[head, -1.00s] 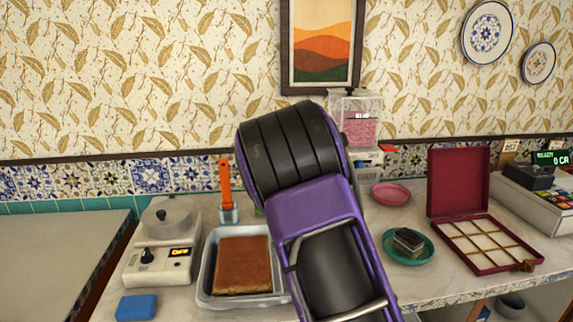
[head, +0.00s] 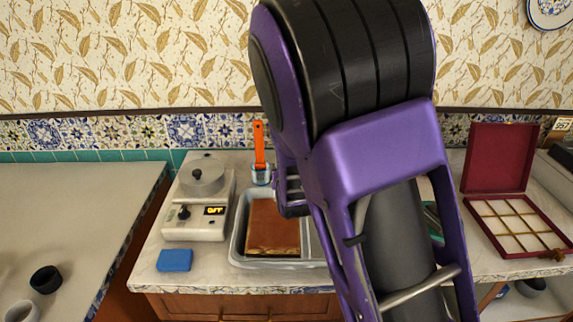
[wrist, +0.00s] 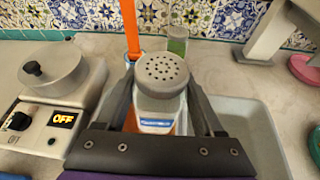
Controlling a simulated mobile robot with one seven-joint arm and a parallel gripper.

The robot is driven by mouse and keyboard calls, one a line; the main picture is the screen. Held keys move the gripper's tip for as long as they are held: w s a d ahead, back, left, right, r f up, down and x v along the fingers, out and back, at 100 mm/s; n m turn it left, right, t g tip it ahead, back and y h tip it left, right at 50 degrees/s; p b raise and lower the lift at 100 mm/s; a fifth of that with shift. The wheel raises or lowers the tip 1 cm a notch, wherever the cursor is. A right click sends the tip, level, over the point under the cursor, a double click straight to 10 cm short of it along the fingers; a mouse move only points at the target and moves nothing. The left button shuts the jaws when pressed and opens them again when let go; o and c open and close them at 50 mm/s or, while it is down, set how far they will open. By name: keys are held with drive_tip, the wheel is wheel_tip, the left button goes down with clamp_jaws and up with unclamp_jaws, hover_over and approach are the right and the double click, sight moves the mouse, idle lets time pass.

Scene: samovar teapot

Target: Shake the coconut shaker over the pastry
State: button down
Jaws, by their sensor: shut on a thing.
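My gripper (wrist: 162,100) is shut on a shaker with a grey perforated lid (wrist: 162,70) and a white-and-blue label; the lid faces the wrist camera. In the head view my gripper (head: 292,195) shows partly beside the right rear of the tray, with the shaker hidden behind my arm. A flat brown pastry slab (head: 272,228) lies in a grey metal tray (head: 237,247). In the wrist view the tray (wrist: 258,125) lies below and to the right of the shaker. Most of the slab is hidden there. I cannot tell how high the shaker is held.
A scale-like appliance (head: 198,205) reading OFF stands left of the tray, with a blue block (head: 174,260) in front. An orange-handled tool (head: 259,145) stands behind the tray. A green plate (head: 433,215) is mostly hidden by my arm. An open red box (head: 510,220) lies right.

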drive_tip(key=shift+f+m+b, duration=0.15)
drive_tip(key=shift+m+b, duration=0.15)
drive_tip(key=shift+b, duration=0.1)
drive_tip(key=shift+w+f+b, duration=0.1)
drive_tip(key=shift+f+b, duration=0.2)
drive_tip(key=shift+b, duration=0.65)
drive_tip(key=shift+a+m+y+b, duration=0.15)
drive_tip(key=shift+m+y+b, duration=0.15)
drive_tip(key=shift+b, duration=0.9)
drive_tip(key=b, duration=0.2)
drive_tip(key=shift+b, duration=0.3)
